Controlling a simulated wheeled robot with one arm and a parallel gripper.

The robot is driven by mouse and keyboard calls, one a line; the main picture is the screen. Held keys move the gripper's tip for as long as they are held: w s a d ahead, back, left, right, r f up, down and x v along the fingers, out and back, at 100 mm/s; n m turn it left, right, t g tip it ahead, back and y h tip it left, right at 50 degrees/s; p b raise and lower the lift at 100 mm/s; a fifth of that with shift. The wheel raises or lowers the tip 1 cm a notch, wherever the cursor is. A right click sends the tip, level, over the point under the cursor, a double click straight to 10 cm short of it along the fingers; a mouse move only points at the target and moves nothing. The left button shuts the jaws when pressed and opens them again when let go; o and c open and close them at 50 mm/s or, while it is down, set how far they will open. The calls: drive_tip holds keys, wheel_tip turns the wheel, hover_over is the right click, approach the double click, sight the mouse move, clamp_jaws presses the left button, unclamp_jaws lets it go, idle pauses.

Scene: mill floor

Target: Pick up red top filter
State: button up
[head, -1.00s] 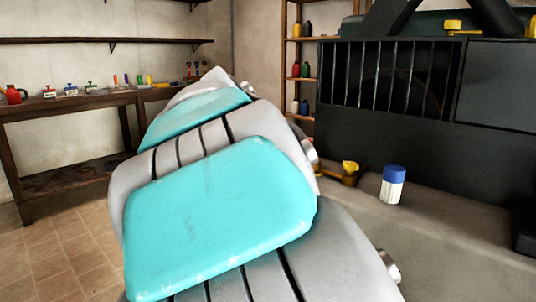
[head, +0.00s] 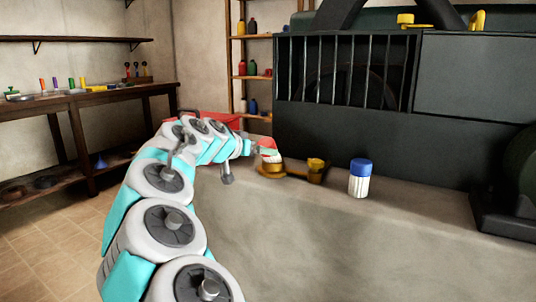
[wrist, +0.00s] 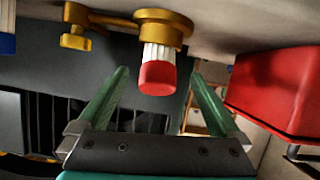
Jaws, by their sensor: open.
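The red top filter (wrist: 158,70) has a ribbed white body and a red cap. In the wrist view, which looks inverted, its white end meets a round brass fitting (wrist: 165,28). My gripper (wrist: 160,74) is open and empty, with its green fingers on either side of the filter in the picture. I cannot tell whether the fingertips reach its depth, but I see no contact. In the head view the filter (head: 268,146) shows small at the end of my arm, above the brass fitting (head: 271,168).
A blue-capped white filter (head: 360,178) stands on the grey ledge (head: 330,225), right of the brass piece. A red box (wrist: 280,90) is close beside the gripper in the wrist view. A dark barred machine (head: 400,140) stands behind the ledge. A workbench (head: 110,97) is at left.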

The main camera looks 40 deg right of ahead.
drive_tip(key=x, duration=0.6)
drive_tip(key=shift+d, duration=0.25)
drive_tip(key=shift+c, duration=0.2)
clamp_jaws()
idle(0.4)
